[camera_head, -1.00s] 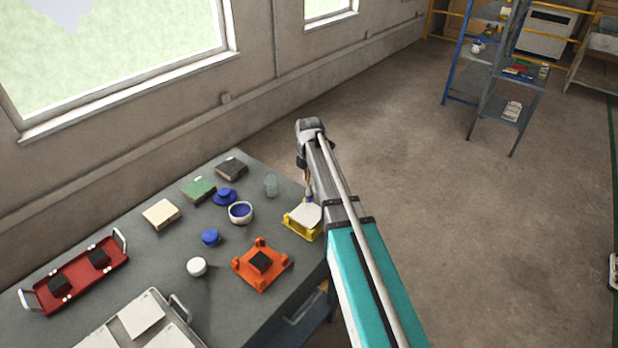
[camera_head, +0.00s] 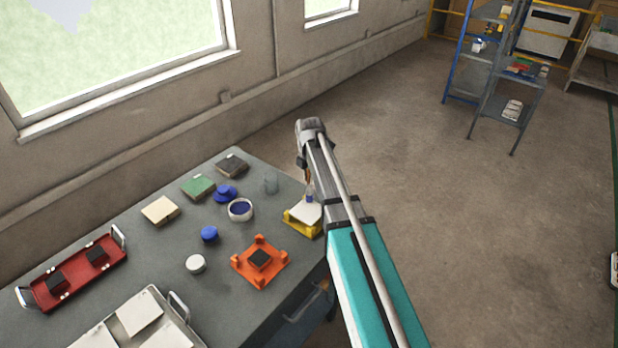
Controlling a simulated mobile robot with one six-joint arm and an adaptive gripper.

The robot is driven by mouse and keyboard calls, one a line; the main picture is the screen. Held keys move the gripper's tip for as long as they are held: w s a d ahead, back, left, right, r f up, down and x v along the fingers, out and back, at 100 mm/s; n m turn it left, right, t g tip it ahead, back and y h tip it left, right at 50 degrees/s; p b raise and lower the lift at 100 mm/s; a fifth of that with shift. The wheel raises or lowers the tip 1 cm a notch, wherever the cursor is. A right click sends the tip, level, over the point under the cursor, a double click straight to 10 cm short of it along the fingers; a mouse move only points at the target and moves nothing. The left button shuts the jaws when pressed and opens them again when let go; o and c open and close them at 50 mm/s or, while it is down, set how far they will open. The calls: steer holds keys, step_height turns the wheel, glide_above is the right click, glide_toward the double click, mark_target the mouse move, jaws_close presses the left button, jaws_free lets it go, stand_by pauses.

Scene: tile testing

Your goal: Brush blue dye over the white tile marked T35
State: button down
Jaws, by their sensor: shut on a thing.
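A white tile (camera_head: 303,211) lies on a yellow holder (camera_head: 301,227) at the right edge of the table. No marking is readable on it, and my arm hides its right part. My gripper (camera_head: 308,176) points down above the tile, partly hidden by my arm. It is shut on a brush (camera_head: 309,197), whose blue lower end is at or just above the tile's far side; I cannot tell whether it touches. No blue shows on the visible tile surface. A white bowl of blue dye (camera_head: 240,210) stands to the left of the holder.
An orange holder (camera_head: 260,262) with a dark tile is in front. A clear glass (camera_head: 271,183), blue lids (camera_head: 225,193), a white jar (camera_head: 195,263), coloured blocks (camera_head: 198,187), a red tray (camera_head: 78,272) and a white tray (camera_head: 180,325) share the grey table (camera_head: 215,302).

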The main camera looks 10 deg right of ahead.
steer(key=shift+s+a, duration=0.6)
steer(key=shift+a, duration=0.2)
steer(key=shift+s+a, duration=0.6)
steer(key=shift+a, duration=0.15)
steer(key=shift+s+a, duration=0.6)
steer(key=shift+a, duration=0.15)
steer(key=shift+s+a, duration=0.55)
steer(key=shift+a, duration=0.2)
steer(key=shift+w+d, duration=0.1)
steer(key=shift+w+d+f, duration=0.1)
steer(key=shift+w+d, duration=0.45)
steer(key=shift+d, duration=0.15)
steer(key=shift+w+d, duration=0.5)
steer(key=shift+d, duration=0.2)
steer(key=shift+w+d, duration=0.1)
